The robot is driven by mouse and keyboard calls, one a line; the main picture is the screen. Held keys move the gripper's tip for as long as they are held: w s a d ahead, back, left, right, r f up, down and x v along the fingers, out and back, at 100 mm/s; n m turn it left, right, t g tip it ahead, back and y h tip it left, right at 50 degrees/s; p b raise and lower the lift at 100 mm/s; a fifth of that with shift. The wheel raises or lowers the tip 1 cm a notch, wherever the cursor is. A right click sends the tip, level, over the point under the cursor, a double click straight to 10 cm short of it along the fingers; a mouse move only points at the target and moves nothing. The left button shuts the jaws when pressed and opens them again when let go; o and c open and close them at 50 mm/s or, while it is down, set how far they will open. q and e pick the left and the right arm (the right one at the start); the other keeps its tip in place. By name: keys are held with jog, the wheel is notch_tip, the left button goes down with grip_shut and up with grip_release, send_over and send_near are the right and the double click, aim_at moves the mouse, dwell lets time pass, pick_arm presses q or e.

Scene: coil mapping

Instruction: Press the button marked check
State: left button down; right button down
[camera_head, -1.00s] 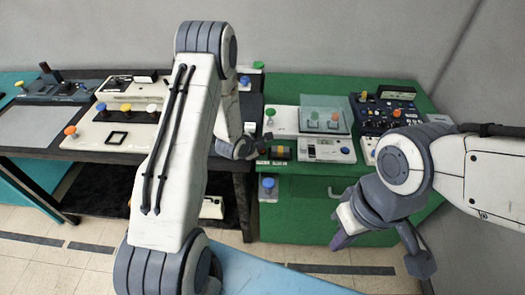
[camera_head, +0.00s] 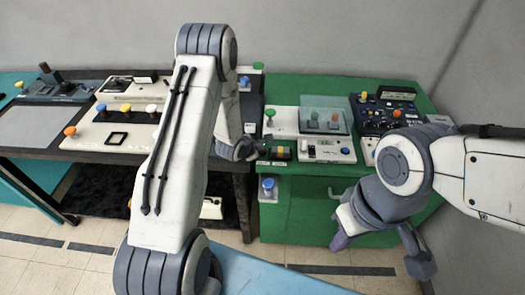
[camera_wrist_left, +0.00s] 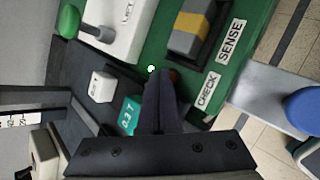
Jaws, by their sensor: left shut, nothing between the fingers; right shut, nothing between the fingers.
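The CHECK label (camera_wrist_left: 207,91) is on the green bench top in the left wrist view. A small red part (camera_wrist_left: 174,75) shows beside the fingertips, mostly hidden by them; I cannot tell whether it is the check button. My left gripper (camera_wrist_left: 160,78) is shut and empty, its tips close to that red part; contact cannot be made out. In the head view my left gripper (camera_head: 258,150) is at the left front edge of the green bench. My right gripper (camera_head: 339,241) is shut and empty, in front of the bench and away from the label.
A SENSE label (camera_wrist_left: 230,40) and a grey block with a yellow band (camera_wrist_left: 190,25) are near CHECK. A blue knob (camera_wrist_left: 303,108) stands on a grey box at the right. The green bench (camera_head: 375,160) carries several panels; the dark bench is at the left.

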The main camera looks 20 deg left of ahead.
pick_arm(q)
jog(key=shift+r+p, duration=0.5)
jog(key=shift+r, duration=0.2)
notch_tip(320, 180, up, 5)
jog(key=p, duration=0.4)
dwell(0.6)
